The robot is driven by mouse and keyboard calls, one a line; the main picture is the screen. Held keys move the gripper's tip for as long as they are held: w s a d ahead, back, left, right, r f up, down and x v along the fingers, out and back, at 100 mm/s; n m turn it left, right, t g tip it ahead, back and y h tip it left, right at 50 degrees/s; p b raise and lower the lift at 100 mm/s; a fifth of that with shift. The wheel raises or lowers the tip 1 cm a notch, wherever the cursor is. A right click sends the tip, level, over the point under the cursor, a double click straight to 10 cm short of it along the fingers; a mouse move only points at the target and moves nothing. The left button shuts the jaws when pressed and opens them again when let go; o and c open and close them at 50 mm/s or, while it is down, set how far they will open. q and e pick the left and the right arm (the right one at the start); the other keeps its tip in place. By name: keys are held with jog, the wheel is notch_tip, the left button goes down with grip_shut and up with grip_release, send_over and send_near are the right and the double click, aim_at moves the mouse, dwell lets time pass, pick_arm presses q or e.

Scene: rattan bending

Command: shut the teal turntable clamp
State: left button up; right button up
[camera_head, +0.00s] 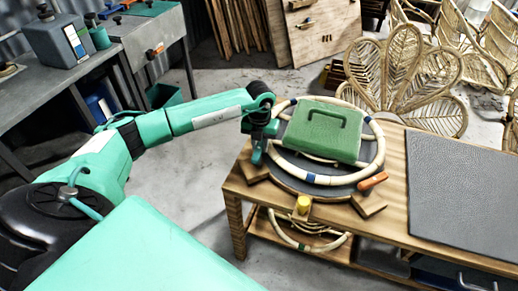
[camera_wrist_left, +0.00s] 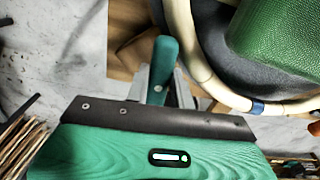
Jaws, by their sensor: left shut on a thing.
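The teal turntable clamp (camera_head: 257,153) stands at the left edge of the dark round turntable (camera_head: 285,168). My right gripper is in neither view.
A green block with a handle (camera_head: 322,130) sits inside the rattan ring on the turntable. An orange clamp (camera_head: 372,181) and a yellow part (camera_head: 303,205) stand at its front. A dark mat (camera_head: 462,190) covers the bench's right. A rattan chair back (camera_head: 405,80) stands behind.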

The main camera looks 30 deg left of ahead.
pick_arm(q)
jog(key=m+b, duration=0.1)
jog(key=m, duration=0.1)
jog(key=m+b, duration=0.3)
jog(key=m, duration=0.1)
jog(key=shift+d+f, duration=0.1)
jog(key=shift+d, duration=0.2)
jog(key=m+b, duration=0.2)
jog(key=m, duration=0.1)
jog(key=shift+d, duration=0.1)
jog(key=shift+m, duration=0.4)
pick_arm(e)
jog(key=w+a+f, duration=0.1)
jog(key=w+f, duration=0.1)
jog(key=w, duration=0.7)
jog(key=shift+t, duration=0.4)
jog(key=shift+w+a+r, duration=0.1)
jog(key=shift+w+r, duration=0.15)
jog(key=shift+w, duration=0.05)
pick_arm(q)
jog(key=o, duration=1)
jog(key=shift+d, duration=0.1)
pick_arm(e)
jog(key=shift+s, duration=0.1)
